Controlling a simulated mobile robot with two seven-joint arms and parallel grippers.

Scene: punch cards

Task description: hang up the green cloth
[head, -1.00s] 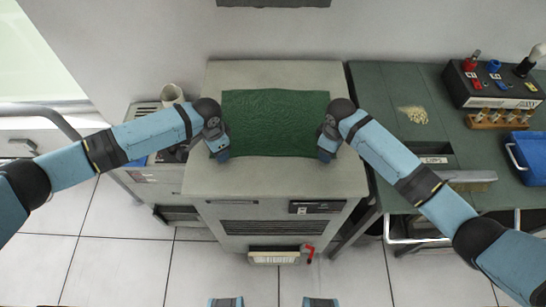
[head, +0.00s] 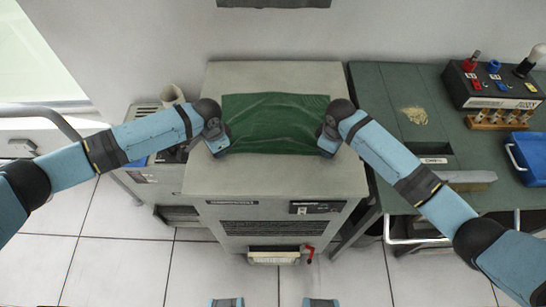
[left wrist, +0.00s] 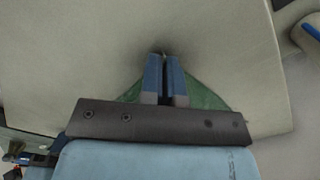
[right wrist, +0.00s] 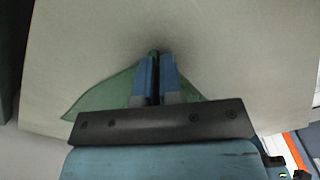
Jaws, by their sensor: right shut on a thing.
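The green cloth (head: 275,120) lies over the top of a grey cabinet, with folds and a wavy far edge. My right gripper (head: 327,143) is at its right side, shut on the cloth; in the right wrist view the cloth (right wrist: 105,98) spreads out beside the closed fingers (right wrist: 156,65). My left gripper (head: 218,143) is at its left side. In the left wrist view its fingers (left wrist: 165,65) are nearly together, with cloth (left wrist: 203,97) showing on both sides. The exact pinch at each fingertip is partly hidden.
The grey cabinet top (head: 270,180) is bare in front of the cloth. To the right is a green bench (head: 385,95) with a black switch box (head: 490,88), a blue tray (head: 530,155) and a small beige pile (head: 414,115). A cup (head: 172,95) stands at the left.

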